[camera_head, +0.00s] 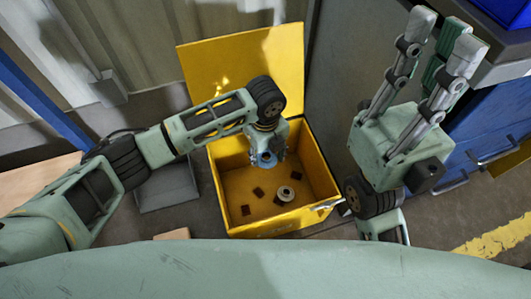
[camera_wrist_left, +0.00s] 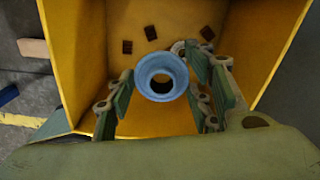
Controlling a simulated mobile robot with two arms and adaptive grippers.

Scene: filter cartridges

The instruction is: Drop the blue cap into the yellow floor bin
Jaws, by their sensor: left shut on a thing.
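The blue cap (camera_head: 264,160) is a round, flared ring shape held over the open yellow floor bin (camera_head: 325,180). In the left wrist view the cap (camera_wrist_left: 147,66) sits between the finger pads, its dark hole facing the camera. My left gripper (camera_head: 270,148) is shut on the cap, above the bin's opening. The bin (camera_wrist_left: 75,50) fills most of the left wrist view behind the cap. My right gripper (camera_head: 445,35) is at the upper right of the head view, its fingers pointing up, apart and empty, away from the bin.
A pale round part with a dark hole (camera_head: 286,193) and several small dark squares lie on the bin floor. The bin's raised yellow lid (camera_head: 240,60) stands behind it. A blue drawer cabinet (camera_head: 490,125) stands at right. A grey tray-like object (camera_head: 168,187) is left of the bin.

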